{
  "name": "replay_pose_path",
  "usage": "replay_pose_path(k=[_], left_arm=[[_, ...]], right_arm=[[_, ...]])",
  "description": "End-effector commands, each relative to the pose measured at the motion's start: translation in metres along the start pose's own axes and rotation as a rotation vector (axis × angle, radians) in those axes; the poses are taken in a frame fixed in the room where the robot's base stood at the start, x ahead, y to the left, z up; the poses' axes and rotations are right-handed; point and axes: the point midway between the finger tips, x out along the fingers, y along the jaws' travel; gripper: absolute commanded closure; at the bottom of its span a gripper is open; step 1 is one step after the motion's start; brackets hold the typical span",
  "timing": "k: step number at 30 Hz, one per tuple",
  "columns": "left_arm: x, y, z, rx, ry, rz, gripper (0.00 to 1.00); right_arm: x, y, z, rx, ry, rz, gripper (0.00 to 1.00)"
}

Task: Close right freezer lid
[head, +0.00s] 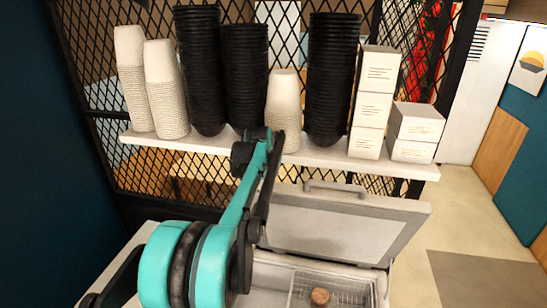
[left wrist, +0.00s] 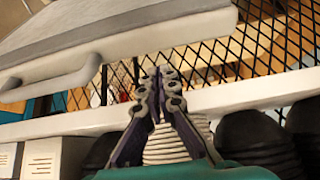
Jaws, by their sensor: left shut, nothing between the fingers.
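The right freezer lid (head: 335,232) stands raised and open, its lighter panel facing me, with a handle (head: 336,187) along its top edge. In the left wrist view the lid (left wrist: 135,38) fills the upper left, and its handle (left wrist: 52,85) hangs at left. My left gripper (left wrist: 160,74) is shut and empty, apart from the lid and handle. In the head view the left gripper (head: 258,137) is up near the shelf, left of the handle and above the lid's top edge. My own arm covers the lid's left part. The right gripper is in neither view.
A white shelf (head: 225,150) behind the lid holds white cup stacks (head: 166,90), black cup stacks (head: 333,80) and white boxes (head: 373,100). Below the lid, the open freezer holds a wire basket (head: 350,288) and a brown round item (head: 320,296). Black mesh stands behind.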

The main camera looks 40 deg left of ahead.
Motion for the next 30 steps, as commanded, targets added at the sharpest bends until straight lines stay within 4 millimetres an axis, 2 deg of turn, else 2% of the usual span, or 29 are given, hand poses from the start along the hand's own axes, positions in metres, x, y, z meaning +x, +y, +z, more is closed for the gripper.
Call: replay_pose_path(k=[1, 7, 21, 25, 30], left_arm=[[-0.004, -0.008, -0.010, -0.007, 0.000, -0.005, 1.00], [0.007, -0.017, -0.016, -0.015, 0.001, -0.010, 1.00], [0.084, -0.016, -0.016, -0.013, 0.001, -0.010, 1.00], [0.095, -0.016, -0.015, -0.013, 0.002, -0.010, 1.00], [0.100, -0.016, -0.014, -0.013, 0.001, -0.010, 1.00]], right_arm=[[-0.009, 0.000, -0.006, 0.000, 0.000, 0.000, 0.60], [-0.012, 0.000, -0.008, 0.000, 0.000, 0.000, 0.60], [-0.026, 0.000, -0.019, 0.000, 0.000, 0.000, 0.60], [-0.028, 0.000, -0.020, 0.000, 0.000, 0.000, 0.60], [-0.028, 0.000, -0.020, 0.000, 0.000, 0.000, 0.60]])
